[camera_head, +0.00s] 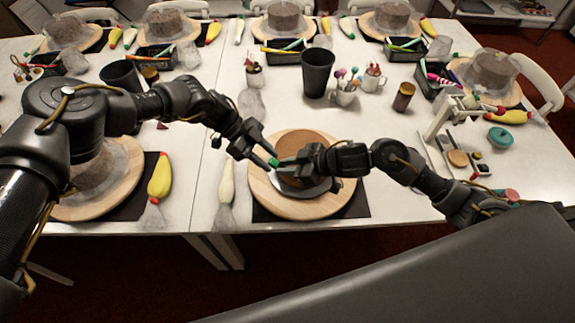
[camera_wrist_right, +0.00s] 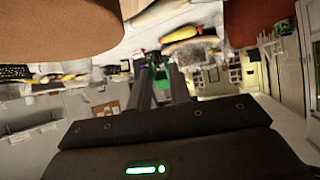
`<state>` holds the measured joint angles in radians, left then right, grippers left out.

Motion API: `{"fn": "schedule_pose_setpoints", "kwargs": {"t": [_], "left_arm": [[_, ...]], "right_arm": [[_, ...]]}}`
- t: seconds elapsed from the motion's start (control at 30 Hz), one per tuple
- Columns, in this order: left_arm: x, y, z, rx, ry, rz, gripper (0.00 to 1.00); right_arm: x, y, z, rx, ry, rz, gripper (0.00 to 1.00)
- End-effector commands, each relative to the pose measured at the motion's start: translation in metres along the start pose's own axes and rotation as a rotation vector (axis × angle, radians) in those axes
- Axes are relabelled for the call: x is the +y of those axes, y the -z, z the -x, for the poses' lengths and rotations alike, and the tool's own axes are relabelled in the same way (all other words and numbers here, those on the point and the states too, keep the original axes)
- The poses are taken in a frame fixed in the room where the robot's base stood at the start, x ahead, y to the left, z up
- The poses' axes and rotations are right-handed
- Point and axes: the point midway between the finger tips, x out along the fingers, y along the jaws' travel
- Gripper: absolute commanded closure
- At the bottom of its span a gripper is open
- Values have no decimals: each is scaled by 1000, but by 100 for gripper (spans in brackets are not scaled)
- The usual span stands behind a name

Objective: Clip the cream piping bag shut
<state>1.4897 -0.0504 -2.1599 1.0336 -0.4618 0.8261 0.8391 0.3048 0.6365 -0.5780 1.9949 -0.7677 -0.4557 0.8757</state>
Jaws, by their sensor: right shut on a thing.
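The cream piping bag (camera_head: 226,188) lies on the white table left of the near middle turntable (camera_head: 318,208), its clear, flared end toward the front edge. My right gripper (camera_head: 282,163) is over the cake, its fingers pointing left, shut on a small green thing (camera_head: 273,162) that looks like a clip. Green also shows between its fingers in the right wrist view (camera_wrist_right: 162,76). My left gripper (camera_head: 253,148) is just up and left of it, fingers apart, seemingly empty. I cannot tell whether the two grippers touch. The bag is apart from both.
The brown cake (camera_head: 307,142) on the turntable is partly hidden by my right arm. A black cup (camera_head: 317,73) and pots of tools stand behind. A yellow piping bag (camera_head: 159,178) lies at left. A white stand (camera_head: 440,115) is at right. Table around the cream bag is mostly clear.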

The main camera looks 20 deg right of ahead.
Motion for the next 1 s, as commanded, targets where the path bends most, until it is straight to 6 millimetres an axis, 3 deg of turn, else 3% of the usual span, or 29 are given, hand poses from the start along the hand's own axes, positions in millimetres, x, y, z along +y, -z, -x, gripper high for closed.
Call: {"fn": "schedule_pose_setpoints", "kwargs": {"t": [0.1, 0.33, 0.43, 0.47, 0.63, 1.0], "left_arm": [[0, 0, 0, 0, 0, 0, 65], [0, 0, 0, 0, 0, 0, 95], [0, 0, 0, 0, 1, 0, 95], [0, 0, 0, 0, 1, 0, 95], [0, 0, 0, 0, 1, 0, 95], [0, 0, 0, 0, 0, 0, 95]], "right_arm": [[0, 0, 0, 0, 0, 0, 93], [0, 0, 0, 0, 0, 0, 93], [0, 0, 0, 0, 1, 0, 93], [0, 0, 0, 0, 1, 0, 78], [0, 0, 0, 0, 1, 0, 55], [0, 0, 5, 0, -1, 0, 55]]}}
